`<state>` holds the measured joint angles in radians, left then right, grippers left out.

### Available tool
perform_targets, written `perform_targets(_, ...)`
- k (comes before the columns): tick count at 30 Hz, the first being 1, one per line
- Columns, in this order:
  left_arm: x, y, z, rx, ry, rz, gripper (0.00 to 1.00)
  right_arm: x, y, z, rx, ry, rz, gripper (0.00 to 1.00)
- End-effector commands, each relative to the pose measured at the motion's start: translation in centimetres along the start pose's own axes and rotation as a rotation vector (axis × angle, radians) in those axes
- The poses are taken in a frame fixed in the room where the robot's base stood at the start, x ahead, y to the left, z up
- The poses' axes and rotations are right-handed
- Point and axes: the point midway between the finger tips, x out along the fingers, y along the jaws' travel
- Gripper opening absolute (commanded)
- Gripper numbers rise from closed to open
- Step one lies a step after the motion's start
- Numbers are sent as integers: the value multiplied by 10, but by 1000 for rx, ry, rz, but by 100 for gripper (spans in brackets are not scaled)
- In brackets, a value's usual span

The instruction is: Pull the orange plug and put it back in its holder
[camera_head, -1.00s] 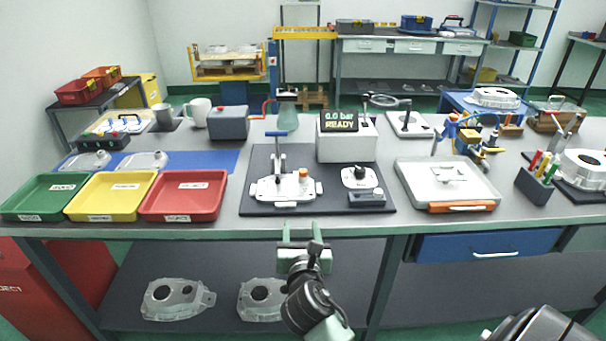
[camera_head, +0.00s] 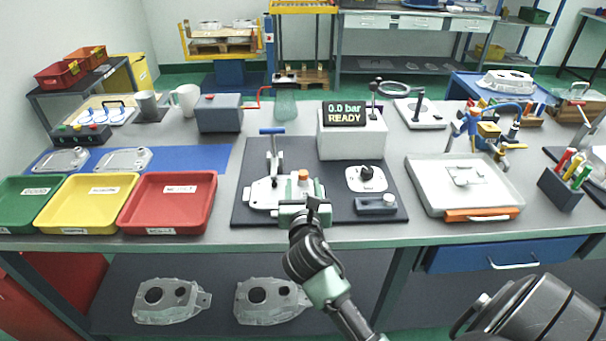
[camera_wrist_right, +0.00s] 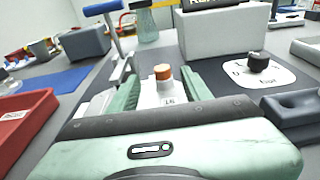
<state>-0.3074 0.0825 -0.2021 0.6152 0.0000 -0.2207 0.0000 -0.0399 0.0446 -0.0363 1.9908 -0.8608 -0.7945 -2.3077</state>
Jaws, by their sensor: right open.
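The orange plug (camera_head: 303,175) stands upright on the white casting fixture (camera_head: 262,196) on the dark mat. It also shows in the right wrist view (camera_wrist_right: 162,72), on top of a pale block. My right gripper (camera_head: 302,190) is at the front of the fixture. In the wrist view its two green fingers (camera_wrist_right: 158,88) are spread, with the plug between and slightly beyond them and a gap on both sides. The gripper hides part of the fixture's front. I cannot tell which thing is the plug's holder. My left gripper is not in view.
A blue-handled clamp (camera_head: 272,132) rises left of the plug. A white box with a display (camera_head: 350,138) stands behind. A black knob on a white plate (camera_head: 366,176) and a grey block (camera_head: 370,206) lie to the right. A red tray (camera_head: 170,204) is left.

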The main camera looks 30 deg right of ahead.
Motion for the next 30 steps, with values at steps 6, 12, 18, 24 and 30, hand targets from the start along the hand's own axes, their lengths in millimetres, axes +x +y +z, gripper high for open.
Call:
perform_targets(6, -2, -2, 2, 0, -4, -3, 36, 33, -2, 1, 0, -1, -1, 49)
perform_targets(12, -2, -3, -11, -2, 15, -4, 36, 41, -2, 0, -1, 0, 0, 49)
perform_targets(18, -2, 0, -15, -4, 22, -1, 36, 41, -2, 0, -1, 0, 0, 29)
perform_targets(24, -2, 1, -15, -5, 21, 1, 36, 41, -2, 0, -1, 0, 0, 0)
perform_targets(30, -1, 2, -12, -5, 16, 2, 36, 41, -2, 0, -1, 0, 0, 0)
